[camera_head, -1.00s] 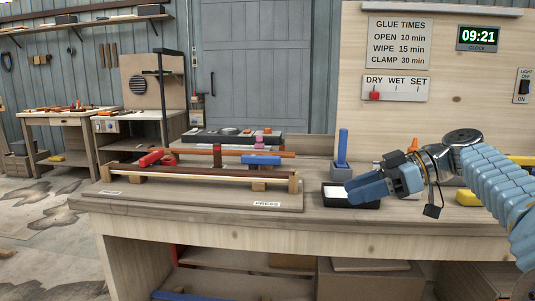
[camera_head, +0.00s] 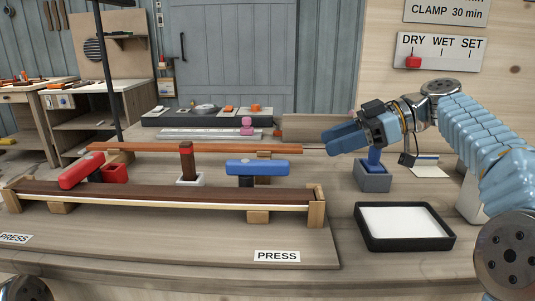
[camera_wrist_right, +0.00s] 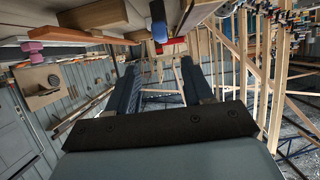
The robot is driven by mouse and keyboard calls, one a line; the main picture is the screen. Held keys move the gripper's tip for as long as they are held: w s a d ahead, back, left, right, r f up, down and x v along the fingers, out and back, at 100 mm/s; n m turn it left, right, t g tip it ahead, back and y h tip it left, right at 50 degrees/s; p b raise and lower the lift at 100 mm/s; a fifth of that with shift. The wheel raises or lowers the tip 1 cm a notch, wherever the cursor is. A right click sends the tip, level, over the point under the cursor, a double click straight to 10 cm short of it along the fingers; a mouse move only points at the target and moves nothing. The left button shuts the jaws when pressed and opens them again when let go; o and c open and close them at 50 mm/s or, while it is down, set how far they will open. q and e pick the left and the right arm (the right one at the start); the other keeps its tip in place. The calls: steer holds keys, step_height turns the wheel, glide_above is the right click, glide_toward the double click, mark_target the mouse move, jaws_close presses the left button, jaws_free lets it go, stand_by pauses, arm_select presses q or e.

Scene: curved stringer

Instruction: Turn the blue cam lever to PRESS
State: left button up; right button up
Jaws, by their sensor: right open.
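The blue cam lever (camera_head: 257,167) lies level across its dark post, behind the right part of the long wooden strip in the head view. The PRESS label (camera_head: 277,256) is on the board's front edge, below and in front of the lever. My right gripper (camera_head: 330,141) is open and empty, up and to the right of the blue lever, clear of it, and points left. In the right wrist view its two dark fingers (camera_wrist_right: 167,85) stand apart with nothing between them. My left gripper is not seen.
A red lever (camera_head: 82,171) is at the board's left, with a second PRESS label (camera_head: 14,239). A brown upright peg (camera_head: 187,161) stands between the levers. A black-rimmed tray (camera_head: 362,239) and a grey holder with a blue handle (camera_head: 373,178) are to the right.

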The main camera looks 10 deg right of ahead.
mark_target(278, 161)
steer(key=x, duration=1.3)
steer(key=shift+s+a, duration=0.1)
steer(key=shift+a, duration=0.15)
jaws_close()
